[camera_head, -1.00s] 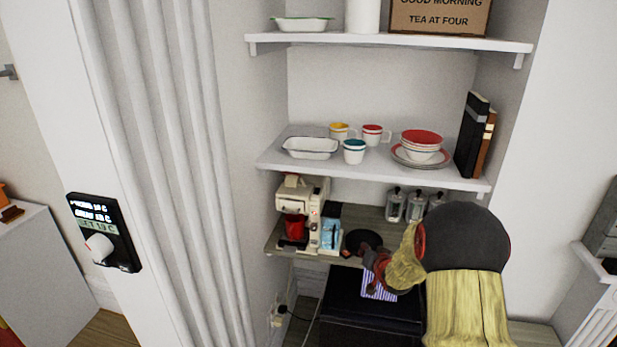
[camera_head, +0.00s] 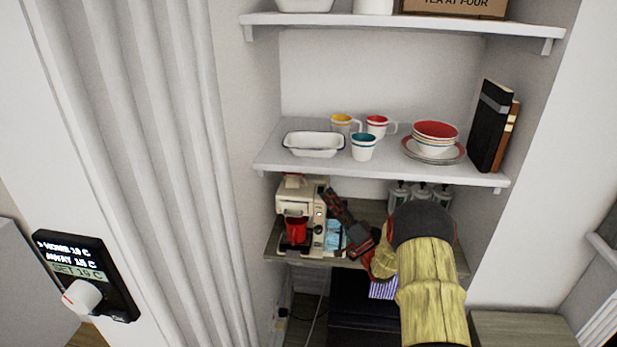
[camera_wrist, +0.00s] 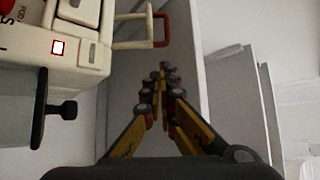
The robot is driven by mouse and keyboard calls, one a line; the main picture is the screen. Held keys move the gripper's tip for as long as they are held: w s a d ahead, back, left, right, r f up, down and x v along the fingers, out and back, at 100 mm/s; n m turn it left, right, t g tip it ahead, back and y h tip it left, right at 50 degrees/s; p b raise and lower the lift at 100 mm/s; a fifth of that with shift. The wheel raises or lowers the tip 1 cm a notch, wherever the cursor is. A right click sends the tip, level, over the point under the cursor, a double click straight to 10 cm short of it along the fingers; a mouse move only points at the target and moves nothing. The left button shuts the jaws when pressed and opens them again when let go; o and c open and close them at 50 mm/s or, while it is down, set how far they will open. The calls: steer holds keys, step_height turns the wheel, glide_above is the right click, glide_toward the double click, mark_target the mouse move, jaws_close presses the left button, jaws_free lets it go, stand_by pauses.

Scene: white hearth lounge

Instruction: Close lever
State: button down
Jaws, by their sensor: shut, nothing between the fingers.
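The cream pod coffee machine (camera_head: 294,203) stands on the lower wooden shelf. In the wrist view its body (camera_wrist: 70,45) fills the upper left, with a lit red button and a black knob (camera_wrist: 68,110). A cream U-shaped lever (camera_wrist: 163,30) with a red grip sticks out from the machine's top side, clear of the body. My gripper (camera_head: 330,192) is beside the machine's upper right in the head view. In the wrist view my gripper (camera_wrist: 163,72) is shut and empty, its tips below the lever's red grip with a visible gap in the picture.
A red mug (camera_head: 296,229) stands under the machine's spout. A light blue pack (camera_head: 334,236) is at its right. Glass jars (camera_head: 420,195) stand further right. The white shelf (camera_head: 275,160) with dishes is close above. A fluted white column (camera_head: 150,150) is at left.

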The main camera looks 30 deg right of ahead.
mark_target(294, 184)
steer(key=b+x, duration=0.1)
steer(key=x, duration=0.8)
steer(key=shift+w, duration=0.45)
